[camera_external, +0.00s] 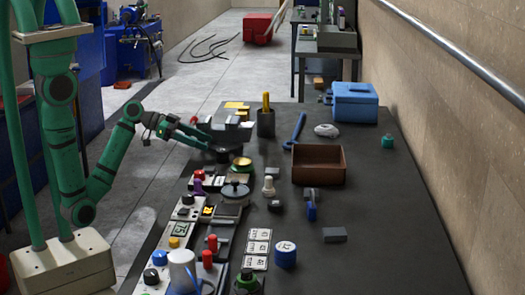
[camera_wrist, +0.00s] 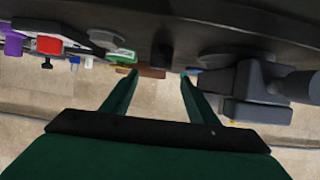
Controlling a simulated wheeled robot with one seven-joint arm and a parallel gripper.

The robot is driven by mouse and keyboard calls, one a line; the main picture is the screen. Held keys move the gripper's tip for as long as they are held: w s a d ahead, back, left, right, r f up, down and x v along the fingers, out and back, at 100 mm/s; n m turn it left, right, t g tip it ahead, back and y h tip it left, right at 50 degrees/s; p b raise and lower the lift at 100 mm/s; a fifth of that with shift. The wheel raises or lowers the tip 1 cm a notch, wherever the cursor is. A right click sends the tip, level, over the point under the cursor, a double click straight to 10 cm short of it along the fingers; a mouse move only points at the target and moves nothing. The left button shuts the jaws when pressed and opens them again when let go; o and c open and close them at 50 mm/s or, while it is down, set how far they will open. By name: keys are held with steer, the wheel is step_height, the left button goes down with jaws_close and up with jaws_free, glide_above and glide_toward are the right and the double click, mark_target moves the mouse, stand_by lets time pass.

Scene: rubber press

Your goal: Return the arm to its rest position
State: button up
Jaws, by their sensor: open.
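My green arm (camera_external: 110,155) rises from the cream base at the left and reaches out to the table's left edge. My gripper (camera_external: 205,140) is at the arm's end, beside the grey vise-like block (camera_external: 228,126). In the wrist view my gripper (camera_wrist: 158,76) shows two green fingers spread apart with nothing between them. The dark table edge lies beyond the fingertips. Whether a finger touches anything there cannot be told.
The dark table (camera_external: 400,215) carries a brown box (camera_external: 318,165), a blue toolbox (camera_external: 355,102), a dark cup (camera_external: 266,123) and several red, yellow and green buttons along its left edge. Open floor (camera_external: 165,125) lies left of the table. A wall with a rail (camera_external: 455,52) bounds the right.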

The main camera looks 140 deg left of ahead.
steer(key=shift+s+d+r, duration=0.25)
steer(key=shift+s+d, duration=0.2)
steer(key=shift+d, duration=0.05)
